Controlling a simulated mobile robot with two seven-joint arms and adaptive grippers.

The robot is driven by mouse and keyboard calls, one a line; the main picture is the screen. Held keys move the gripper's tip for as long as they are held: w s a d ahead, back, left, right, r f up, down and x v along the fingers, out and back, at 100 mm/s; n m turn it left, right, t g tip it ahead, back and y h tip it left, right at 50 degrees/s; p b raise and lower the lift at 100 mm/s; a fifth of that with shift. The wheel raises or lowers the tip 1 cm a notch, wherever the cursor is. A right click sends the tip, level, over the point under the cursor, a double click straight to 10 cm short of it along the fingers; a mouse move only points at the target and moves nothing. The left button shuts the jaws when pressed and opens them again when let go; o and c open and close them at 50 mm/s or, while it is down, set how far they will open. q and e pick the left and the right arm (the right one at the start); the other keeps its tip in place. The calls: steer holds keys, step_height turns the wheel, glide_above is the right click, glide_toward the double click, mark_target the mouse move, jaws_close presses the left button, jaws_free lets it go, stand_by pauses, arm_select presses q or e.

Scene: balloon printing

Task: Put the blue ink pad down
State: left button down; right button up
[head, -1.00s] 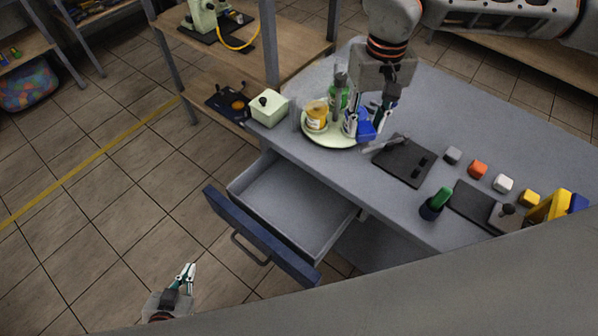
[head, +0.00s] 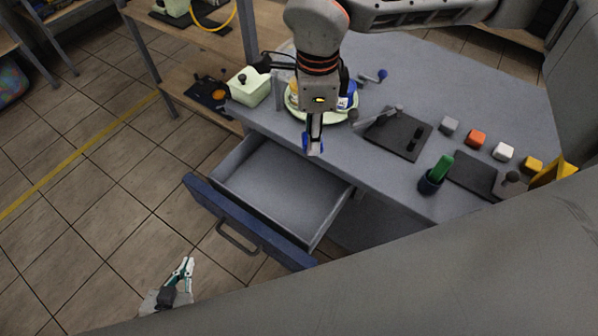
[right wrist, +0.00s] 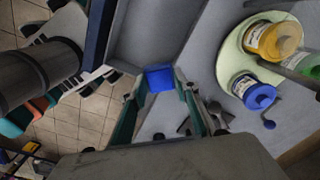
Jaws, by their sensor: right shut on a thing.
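The blue ink pad (right wrist: 160,78) is a small blue block between the fingertips of my right gripper (right wrist: 158,88) in the right wrist view. In the head view my right gripper (head: 314,140) points down near the table's front edge, by the open drawer (head: 278,185). Only bits of the blue pad (head: 307,141) show there around the fingers. In the right wrist view the pad is seen against the drawer's edge; its height above the table is hard to tell. My left gripper (head: 186,268) is low at the bottom left, empty, with its fingers a little apart.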

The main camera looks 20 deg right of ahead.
steer(key=m, duration=0.1)
steer(key=a+f+m, duration=0.1)
steer(key=m, duration=0.1)
steer(key=shift+s+a+m+b, duration=0.3)
steer(key=shift+s, duration=0.1)
steer(key=a+m, duration=0.1)
steer(key=m, duration=0.3)
glide_above(301, 203)
step_height(301, 203, down, 16)
steer(key=shift+r+b, duration=0.1)
steer(key=shift+b, duration=0.3)
step_height(301, 203, down, 5)
steer(key=shift+r, duration=0.1)
